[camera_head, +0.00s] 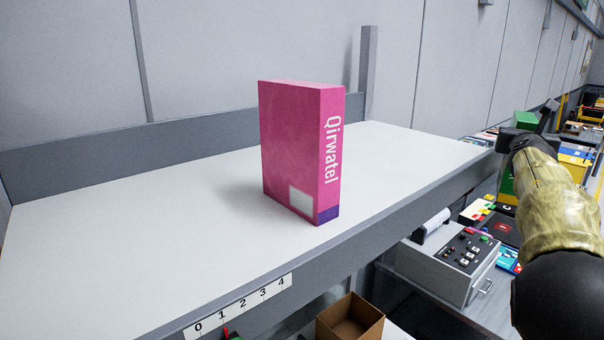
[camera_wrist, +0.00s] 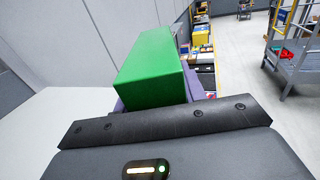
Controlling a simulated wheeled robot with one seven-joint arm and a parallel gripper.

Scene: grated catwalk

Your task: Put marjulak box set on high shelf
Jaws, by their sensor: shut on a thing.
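My gripper (camera_head: 528,132) is at the right of the head view, beyond the right part of the high shelf (camera_head: 400,150). It is shut on a green box, which fills the middle of the wrist view (camera_wrist: 150,68), just past the dark gripper bar (camera_wrist: 165,122). A purple part shows beside and below the green face. No lettering on this box is readable, so I cannot confirm the marjulak name. In the head view my gripper and arm hide most of it. The pale shelf surface lies to its left in the wrist view.
A pink box (camera_head: 292,145) marked "Qirwatel" stands upright mid-shelf. Free surface lies left and right of it. A grey rim runs along the back, with a post (camera_head: 367,75). Below right are a grey control box (camera_head: 450,265), a cardboard box (camera_head: 350,320) and several coloured items.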

